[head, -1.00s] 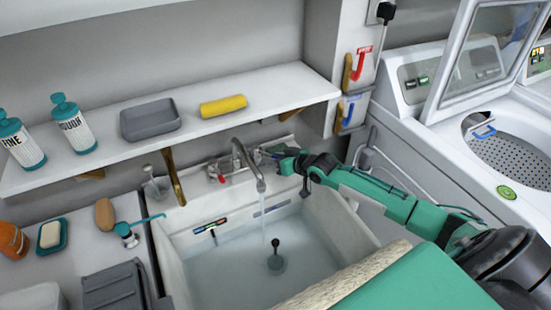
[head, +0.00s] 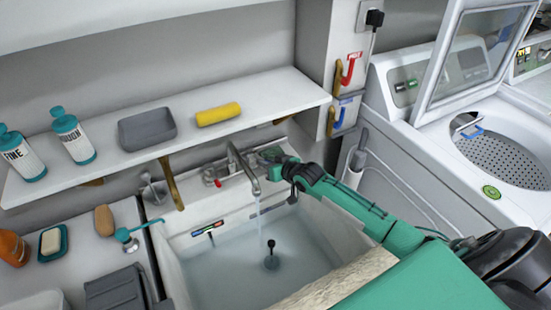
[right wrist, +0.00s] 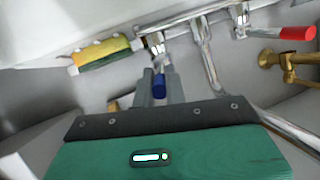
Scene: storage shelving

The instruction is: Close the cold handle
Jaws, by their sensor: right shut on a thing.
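The cold handle is a small blue-tipped lever (right wrist: 159,86) on the tap bar, seen between my right gripper's fingers in the right wrist view. My right gripper (head: 272,156) reaches the right end of the tap and is shut on this handle; in the head view the gripper hides most of it. The gripper's fingers also show in the right wrist view (right wrist: 159,92). The metal tap spout (head: 243,168) stands just left of the gripper, with a water stream (head: 259,213) falling from it. The red hot handle (head: 217,183) is at the tap's left side. My left gripper is out of view.
The white sink (head: 300,222) holds water and a dark plug (head: 271,258). A brass bracket (head: 172,186) is left of the tap. A washing machine (head: 425,150) stands to the right.

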